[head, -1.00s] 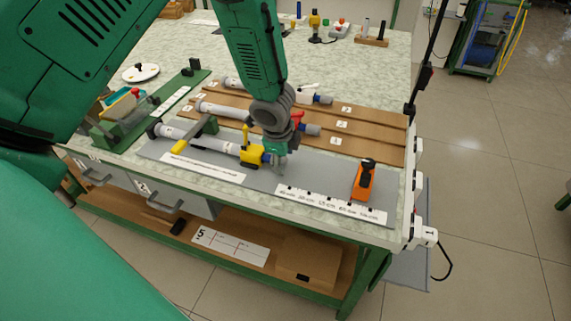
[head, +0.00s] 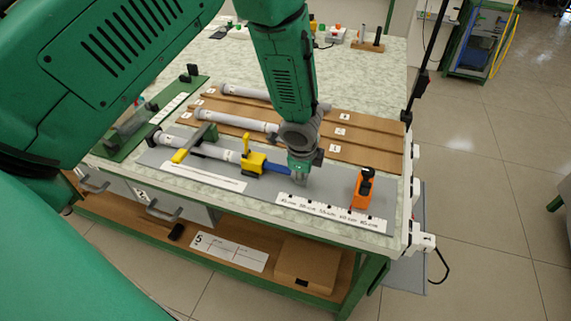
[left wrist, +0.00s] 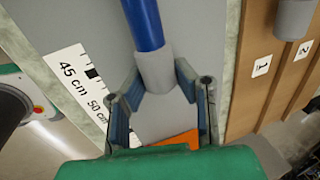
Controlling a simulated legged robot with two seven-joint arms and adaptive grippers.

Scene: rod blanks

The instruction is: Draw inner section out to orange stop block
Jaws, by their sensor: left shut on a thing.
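The blue inner section (head: 276,168) sticks out of the grey outer tube (head: 212,152) past a yellow clamp (head: 253,163) on the grey mat. My left gripper (head: 300,178) is shut on its grey end, away from the clamp. In the left wrist view the blue rod (left wrist: 143,22) ends in a grey cap (left wrist: 156,70) between the fingers of my gripper (left wrist: 157,84). The orange stop block (head: 362,189) stands to the right of my gripper, with a gap between. Part of it shows beyond the cap in the left wrist view (left wrist: 183,139). My right gripper is out of view.
A white scale strip (head: 330,212) with centimetre marks lies along the mat's front edge. Behind are brown boards (head: 365,154) with numbered tags and more grey tubes (head: 232,120). The mat between gripper and block looks clear.

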